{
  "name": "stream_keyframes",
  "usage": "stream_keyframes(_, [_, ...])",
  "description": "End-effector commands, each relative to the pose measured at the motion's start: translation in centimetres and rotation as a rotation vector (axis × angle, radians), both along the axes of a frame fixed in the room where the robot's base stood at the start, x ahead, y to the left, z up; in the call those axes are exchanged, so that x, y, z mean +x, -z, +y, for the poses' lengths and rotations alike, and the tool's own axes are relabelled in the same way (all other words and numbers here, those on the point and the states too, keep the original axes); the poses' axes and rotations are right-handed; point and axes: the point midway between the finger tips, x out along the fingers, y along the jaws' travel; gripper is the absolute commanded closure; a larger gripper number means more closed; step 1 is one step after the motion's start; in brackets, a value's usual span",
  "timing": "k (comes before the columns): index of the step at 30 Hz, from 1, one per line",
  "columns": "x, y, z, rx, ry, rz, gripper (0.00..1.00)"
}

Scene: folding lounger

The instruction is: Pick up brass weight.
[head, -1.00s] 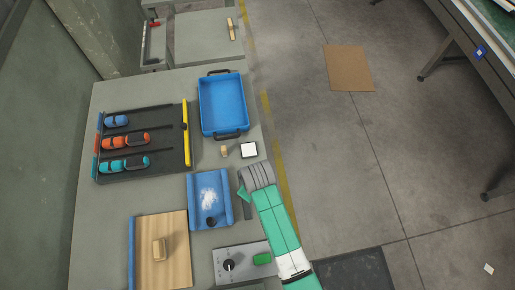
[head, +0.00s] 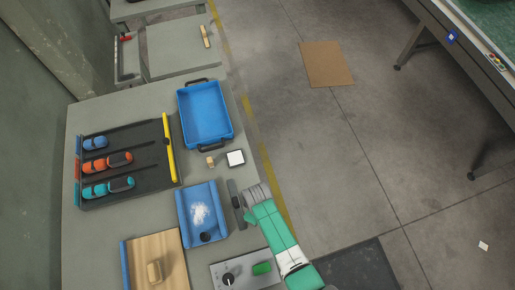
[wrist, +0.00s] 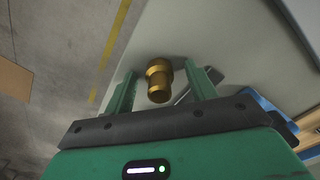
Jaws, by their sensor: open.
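The brass weight (wrist: 159,80) is a gold-coloured stepped cylinder in the wrist view. It shows between the two green fingers of my gripper (wrist: 163,82), with a visible gap on both sides. My gripper is open and empty, and I cannot tell how far the weight is beyond the fingertips. In the head view my gripper (head: 237,203) is over the right side of the workbench, just right of the blue scoop-like tray. I cannot make out the weight for sure there; the gripper may hide it.
The blue tray (head: 183,208) holds white powder and a dark knob. A control box (head: 222,270) and a wooden board (head: 139,240) are nearer. The bench edge is close on the right.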

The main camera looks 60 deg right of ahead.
Motion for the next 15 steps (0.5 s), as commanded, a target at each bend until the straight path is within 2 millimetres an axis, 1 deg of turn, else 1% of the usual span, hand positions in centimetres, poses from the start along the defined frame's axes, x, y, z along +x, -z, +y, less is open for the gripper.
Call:
stream_keyframes(5, [0.04,0.02,-0.03,-0.001,0.0,-0.001,0.44])
stream_keyframes(6, [0.03,0.01,-0.03,-0.001,0.0,-0.001,0.48])
stream_keyframes(8, [0.03,0.01,-0.03,-0.001,0.0,-0.001,0.6])
stream_keyframes(9, [0.03,0.01,-0.03,-0.001,0.0,-0.001,0.68])
stream_keyframes(14, [0.02,0.0,-0.02,-0.001,0.001,-0.001,0.99])
stream_keyframes(15, [0.06,-0.04,-0.04,-0.001,0.0,-0.001,1.0])
